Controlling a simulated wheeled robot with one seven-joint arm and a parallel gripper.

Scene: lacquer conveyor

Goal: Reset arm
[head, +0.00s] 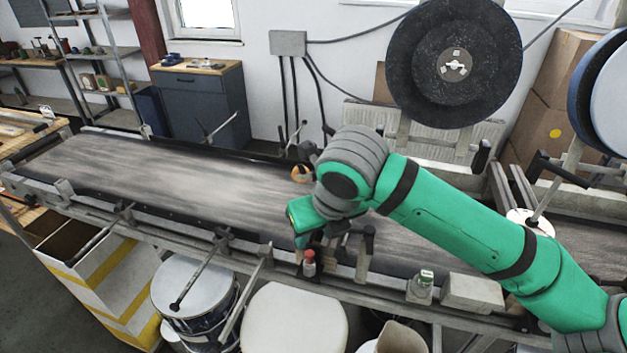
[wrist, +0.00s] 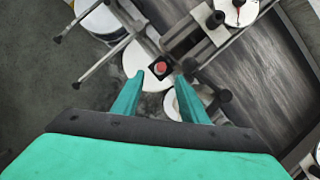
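My green arm reaches in from the lower right in the head view, and its end is over the near edge of the conveyor (head: 180,180). My gripper (wrist: 158,78) shows two green fingers in the wrist view, spread apart with nothing held between them. A red button on a small dark box (wrist: 160,68) appears just beyond the fingertips. The red button also shows in the head view (head: 309,256), on the near rail below my gripper. The fingers are mostly hidden behind my own wrist in the head view.
White-lidded drums (head: 193,287) stand below. A large black disc (head: 454,62) stands behind the belt. The belt's left stretch is clear.

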